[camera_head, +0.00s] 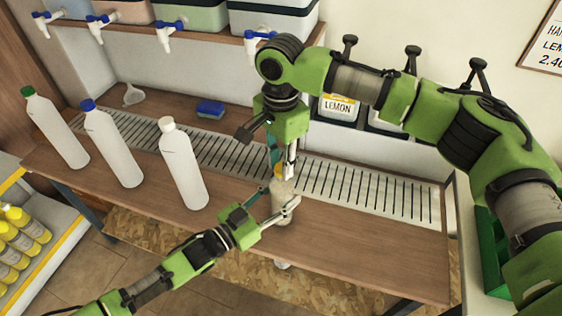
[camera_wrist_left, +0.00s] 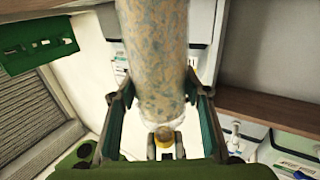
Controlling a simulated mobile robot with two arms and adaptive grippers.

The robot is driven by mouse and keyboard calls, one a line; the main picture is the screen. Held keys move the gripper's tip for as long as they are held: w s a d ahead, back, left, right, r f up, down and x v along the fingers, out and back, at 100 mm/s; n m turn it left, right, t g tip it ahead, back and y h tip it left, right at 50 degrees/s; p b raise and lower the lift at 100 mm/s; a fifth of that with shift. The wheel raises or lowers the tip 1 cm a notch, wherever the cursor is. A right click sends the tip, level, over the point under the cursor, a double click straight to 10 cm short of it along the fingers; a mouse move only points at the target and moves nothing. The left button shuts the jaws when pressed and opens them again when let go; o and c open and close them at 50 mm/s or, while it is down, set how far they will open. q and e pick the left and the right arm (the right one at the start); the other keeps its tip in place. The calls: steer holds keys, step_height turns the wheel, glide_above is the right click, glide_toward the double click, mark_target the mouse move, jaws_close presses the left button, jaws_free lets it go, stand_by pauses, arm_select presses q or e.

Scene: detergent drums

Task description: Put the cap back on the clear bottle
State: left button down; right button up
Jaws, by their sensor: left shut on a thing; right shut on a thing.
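The clear bottle (camera_head: 283,206) is upright near the front edge of the wooden counter; I cannot tell whether it touches the counter. My left gripper (camera_head: 286,212) is shut around its body. The left wrist view shows the see-through, mottled bottle (camera_wrist_left: 155,55) between the fingers. My right gripper (camera_head: 284,172) comes down from above, shut on the yellow cap (camera_head: 279,170) at the bottle's top. In the left wrist view the cap (camera_wrist_left: 163,137) lies at the neck end, between the right fingers. Whether it is seated on the neck is not clear.
Three white bottles stand left on the counter (camera_head: 380,255), with green (camera_head: 55,130), blue (camera_head: 112,145) and white (camera_head: 183,165) caps. Behind are a slotted drain grate (camera_head: 355,188), a blue sponge (camera_head: 210,109), a funnel (camera_head: 133,95) and tapped drums. The counter's right part is clear.

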steer(key=m, duration=0.6)
steer(key=shift+a, duration=0.1)
steer(key=m, duration=0.5)
steer(key=shift+w+m, duration=0.2)
steer(key=shift+m, duration=0.1)
steer(key=o, duration=0.7)
steer(key=shift+r, duration=2.25)
steer(key=shift+c, duration=0.6)
